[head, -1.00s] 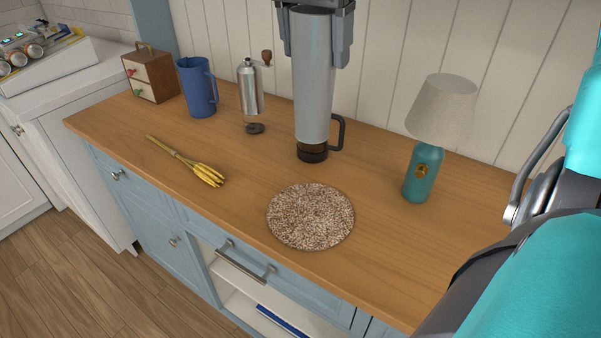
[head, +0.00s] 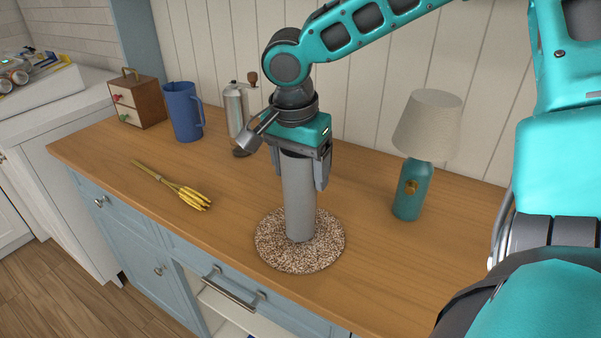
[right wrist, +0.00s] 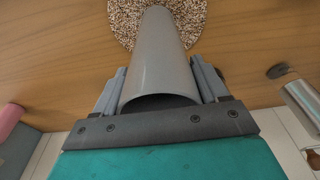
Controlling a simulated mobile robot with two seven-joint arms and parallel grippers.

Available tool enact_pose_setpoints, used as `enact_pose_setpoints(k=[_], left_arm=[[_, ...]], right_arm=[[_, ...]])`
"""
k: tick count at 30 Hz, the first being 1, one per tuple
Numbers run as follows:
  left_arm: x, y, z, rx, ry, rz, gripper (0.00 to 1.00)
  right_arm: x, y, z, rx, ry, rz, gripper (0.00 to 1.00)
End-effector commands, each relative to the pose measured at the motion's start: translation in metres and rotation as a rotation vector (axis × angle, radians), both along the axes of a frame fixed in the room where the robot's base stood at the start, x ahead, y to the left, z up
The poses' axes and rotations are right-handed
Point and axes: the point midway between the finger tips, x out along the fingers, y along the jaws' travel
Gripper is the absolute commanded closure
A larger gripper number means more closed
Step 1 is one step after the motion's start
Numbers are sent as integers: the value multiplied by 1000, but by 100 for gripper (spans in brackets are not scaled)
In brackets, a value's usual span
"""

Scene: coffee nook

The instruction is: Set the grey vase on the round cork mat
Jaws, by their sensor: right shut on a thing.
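The grey vase (head: 299,200) is a tall plain cylinder, upright over the middle of the round cork mat (head: 270,255), a speckled brown disc. Its lower end appears to meet the mat, but I cannot tell for sure whether it touches or hovers just above. My right gripper (head: 299,168) is shut on the vase near its upper end, one finger on each side. The right wrist view shows the vase (right wrist: 158,55) between the fingers of the gripper (right wrist: 160,88), with the mat (right wrist: 122,22) beyond its far end. My left gripper is not in view.
A teal lamp (head: 411,190) stands right of the mat. A metal grinder (head: 236,110), a blue pitcher (head: 183,112) and a small drawer box (head: 137,102) stand at the back left.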

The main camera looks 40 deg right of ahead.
Motion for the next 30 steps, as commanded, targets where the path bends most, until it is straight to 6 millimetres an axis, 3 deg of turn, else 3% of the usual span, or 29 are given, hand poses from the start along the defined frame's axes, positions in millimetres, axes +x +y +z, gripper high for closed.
enact_pose_setpoints(k=[2, 13, 14, 21, 30], left_arm=[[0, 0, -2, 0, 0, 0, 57], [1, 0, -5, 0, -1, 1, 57], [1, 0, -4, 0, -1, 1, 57], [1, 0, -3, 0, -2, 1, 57], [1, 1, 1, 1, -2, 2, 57]], right_arm=[[0, 0, -8, 0, 0, 2, 84], [0, 0, -12, 1, -2, 1, 84], [0, 0, -11, 1, -2, 1, 24], [0, 0, -11, 1, -2, 1, 2], [0, 0, -6, 1, -2, 1, 2]])
